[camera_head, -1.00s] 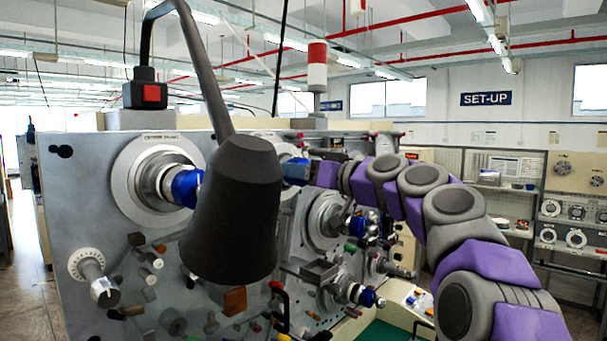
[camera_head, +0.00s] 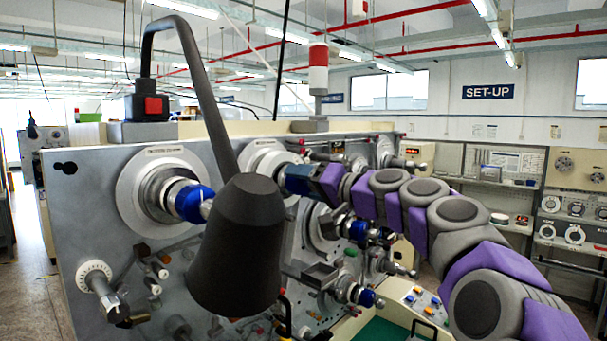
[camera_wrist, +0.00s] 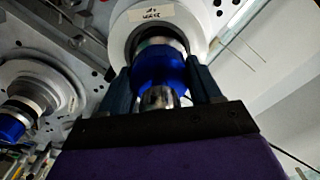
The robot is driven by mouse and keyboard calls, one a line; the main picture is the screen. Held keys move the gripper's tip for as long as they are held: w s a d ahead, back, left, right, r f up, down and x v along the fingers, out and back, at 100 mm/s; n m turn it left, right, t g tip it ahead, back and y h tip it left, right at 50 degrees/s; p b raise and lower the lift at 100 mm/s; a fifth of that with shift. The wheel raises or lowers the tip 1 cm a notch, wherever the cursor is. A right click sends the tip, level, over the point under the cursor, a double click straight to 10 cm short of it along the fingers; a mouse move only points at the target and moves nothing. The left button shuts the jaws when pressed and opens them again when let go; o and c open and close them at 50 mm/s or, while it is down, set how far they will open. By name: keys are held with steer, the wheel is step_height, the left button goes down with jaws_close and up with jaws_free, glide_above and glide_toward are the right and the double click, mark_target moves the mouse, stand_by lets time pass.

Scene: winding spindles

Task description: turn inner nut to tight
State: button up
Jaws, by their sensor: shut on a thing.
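In the wrist view, a blue nut (camera_wrist: 158,70) sits on a spindle between the two dark fingers of my gripper (camera_wrist: 162,82). The fingers lie along its left and right sides, shut on it. A bare metal shaft end (camera_wrist: 158,98) sticks out of the nut towards me. Behind the nut are a dark ring and a pale round flange (camera_wrist: 195,22) with a label. In the head view, my gripper (camera_head: 292,178) is at the upper middle spindle, in front of its pale flange (camera_head: 252,152). The nut there is mostly hidden by the gripper and a dark lamp shade.
A dark lamp (camera_head: 238,250) on a bent arm stands close in front of the grey panel (camera_head: 85,215). Another spindle with a blue nut (camera_head: 190,202) is at left. More spindles lie below my arm, one with a blue nut (camera_head: 366,298). Several knobs stick out.

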steer(key=m+p, duration=0.4)
steer(key=m, duration=0.1)
steer(key=shift+p, duration=0.35)
steer(key=shift+f+m+p, duration=0.2)
steer(key=shift+m+p, duration=0.3)
steer(key=shift+m, duration=0.3)
steer(key=shift+f, duration=0.1)
steer(key=o, duration=1)
steer(key=shift+w+d, duration=0.15)
steer(key=shift+o, duration=0.2)
steer(key=shift+r, duration=0.2)
steer(key=b+v, duration=0.1)
steer(key=v, duration=1.6)
steer(key=shift+d+f, duration=0.2)
steer(key=shift+d, duration=0.05)
